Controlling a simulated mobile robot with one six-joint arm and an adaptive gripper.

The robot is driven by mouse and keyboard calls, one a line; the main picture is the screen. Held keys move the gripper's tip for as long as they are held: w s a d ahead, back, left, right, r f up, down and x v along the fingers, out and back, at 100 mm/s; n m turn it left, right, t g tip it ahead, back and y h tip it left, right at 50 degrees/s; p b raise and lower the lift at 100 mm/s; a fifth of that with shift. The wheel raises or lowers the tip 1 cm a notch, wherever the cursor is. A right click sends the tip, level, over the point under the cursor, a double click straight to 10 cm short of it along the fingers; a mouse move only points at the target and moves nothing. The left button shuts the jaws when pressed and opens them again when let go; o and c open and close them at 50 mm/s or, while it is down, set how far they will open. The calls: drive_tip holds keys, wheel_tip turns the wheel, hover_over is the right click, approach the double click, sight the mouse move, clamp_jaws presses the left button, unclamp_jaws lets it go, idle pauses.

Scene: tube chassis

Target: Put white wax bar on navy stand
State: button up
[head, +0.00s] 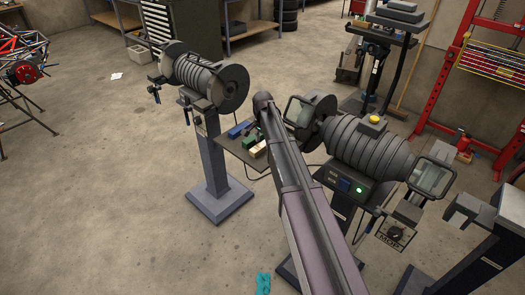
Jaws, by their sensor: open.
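A cream-white bar (259,150), the only one that matches the white wax bar, lies on a small dark tray (238,153) between the two bench grinders. A green bar (249,139) and a blue bar (238,130) lie beside it. A blue-grey pedestal with a wide square foot (220,202) fits the navy stand best; it carries the left grinder. My arm crosses the middle of the head view, just right of the tray. My gripper does not show, so its place relative to the bar cannot be seen.
The left grinder (200,78) tops the pedestal. A larger grinder (372,150) with a yellow knob is right of my arm. Another pedestal machine (490,225) stands at the lower right. A teal item (263,283) lies on the floor. Open floor (100,200) is at left.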

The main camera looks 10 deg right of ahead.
sight(263, 144)
drive_tip(key=shift+f+b, duration=0.8)
drive_tip(key=shift+f, duration=0.25)
clamp_jaws()
drive_tip(key=shift+r, duration=0.2)
wheel_tip(263, 144, up, 10)
drive_tip(key=p, duration=1)
drive_tip(key=shift+f, duration=0.2)
idle(0.4)
